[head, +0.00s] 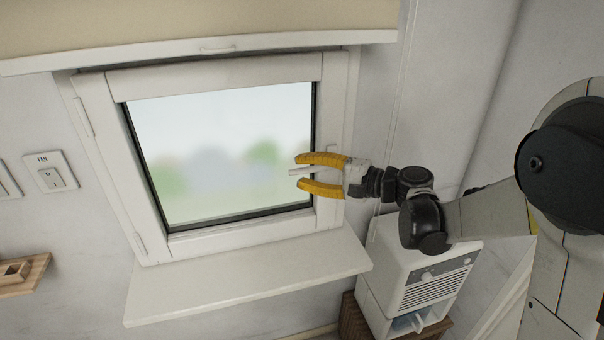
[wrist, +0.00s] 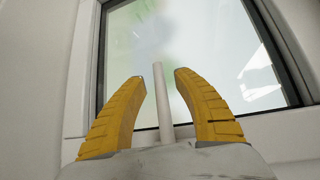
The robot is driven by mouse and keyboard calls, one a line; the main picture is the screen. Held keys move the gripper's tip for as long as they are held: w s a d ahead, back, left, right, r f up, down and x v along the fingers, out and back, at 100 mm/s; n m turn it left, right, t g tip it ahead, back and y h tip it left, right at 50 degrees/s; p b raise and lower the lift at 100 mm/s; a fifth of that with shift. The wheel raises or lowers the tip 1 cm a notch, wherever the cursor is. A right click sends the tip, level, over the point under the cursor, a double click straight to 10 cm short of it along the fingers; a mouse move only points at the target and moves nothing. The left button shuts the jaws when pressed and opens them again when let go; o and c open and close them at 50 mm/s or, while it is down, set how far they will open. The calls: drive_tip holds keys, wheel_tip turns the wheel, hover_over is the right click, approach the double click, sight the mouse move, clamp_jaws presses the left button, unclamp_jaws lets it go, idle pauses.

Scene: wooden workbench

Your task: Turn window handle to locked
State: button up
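The window (head: 235,150) is a white-framed pane that looks closed in its frame. Its white bar handle (head: 297,172) points left over the glass, about level in the head view; its base at the right side of the frame is hidden behind my gripper. My gripper (head: 303,170) has yellow fingers spread open, one above and one below the handle. In the wrist view the handle (wrist: 162,100) stands between the two open fingers of my gripper (wrist: 160,79), with gaps visible on both sides.
A white sill (head: 245,282) juts out below the window, and a beige blind (head: 190,25) hangs above. A white appliance (head: 430,280) stands at lower right, under my arm.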

drive_tip(key=shift+w+a, duration=0.15)
drive_tip(key=shift+a, duration=0.1)
clamp_jaws()
